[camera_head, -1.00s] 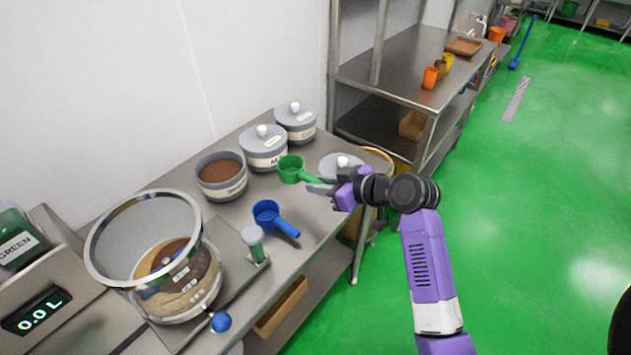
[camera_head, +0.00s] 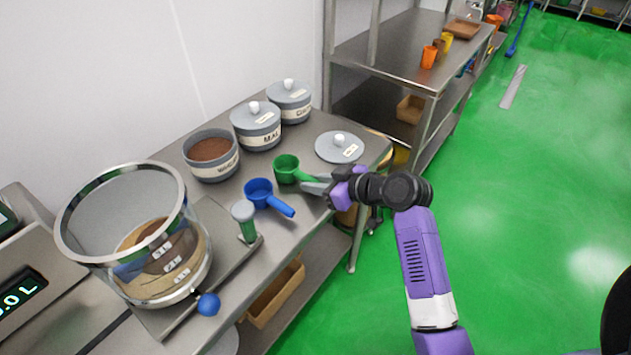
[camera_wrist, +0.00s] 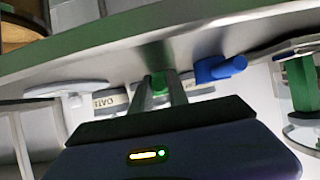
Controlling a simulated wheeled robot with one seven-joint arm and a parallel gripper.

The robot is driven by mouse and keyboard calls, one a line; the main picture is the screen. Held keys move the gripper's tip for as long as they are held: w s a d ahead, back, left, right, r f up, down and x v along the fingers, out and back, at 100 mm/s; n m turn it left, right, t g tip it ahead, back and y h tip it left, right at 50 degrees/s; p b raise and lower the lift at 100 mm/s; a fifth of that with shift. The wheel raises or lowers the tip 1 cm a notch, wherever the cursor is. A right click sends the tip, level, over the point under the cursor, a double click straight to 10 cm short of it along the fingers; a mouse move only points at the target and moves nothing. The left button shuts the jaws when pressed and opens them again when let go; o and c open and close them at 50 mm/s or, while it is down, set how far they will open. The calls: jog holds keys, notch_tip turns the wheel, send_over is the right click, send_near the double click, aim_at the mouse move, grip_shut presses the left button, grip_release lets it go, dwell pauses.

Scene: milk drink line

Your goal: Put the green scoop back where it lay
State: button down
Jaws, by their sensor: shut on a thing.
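The green scoop (camera_head: 287,168) is at the table's right part, its handle pointing right into my gripper (camera_head: 318,187). My gripper is shut on the handle; the green also shows between the fingers in the wrist view (camera_wrist: 159,84). I cannot tell whether the scoop touches the steel table (camera_head: 228,205) or hangs just above it. The blue scoop (camera_head: 259,190) lies just left of and in front of the green one. It also shows in the wrist view (camera_wrist: 218,68).
An open jar of brown powder (camera_head: 211,151) and two lidded jars (camera_head: 256,124) (camera_head: 289,101) stand behind the scoops. A loose grey lid (camera_head: 338,147) lies to the right. A large clear vessel (camera_head: 135,235) with a blue-knobbed tap stands at left. A steel shelf (camera_head: 405,55) is beyond.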

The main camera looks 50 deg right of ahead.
jog(key=c, duration=1.2)
grip_release()
jog(key=shift+o, duration=0.3)
jog(key=o, duration=0.5)
jog(key=shift+o, duration=0.2)
jog(key=shift+r+p, duration=0.55)
jog(key=shift+r, duration=0.05)
jog(key=p+v, duration=0.4)
jog(key=v, duration=0.6)
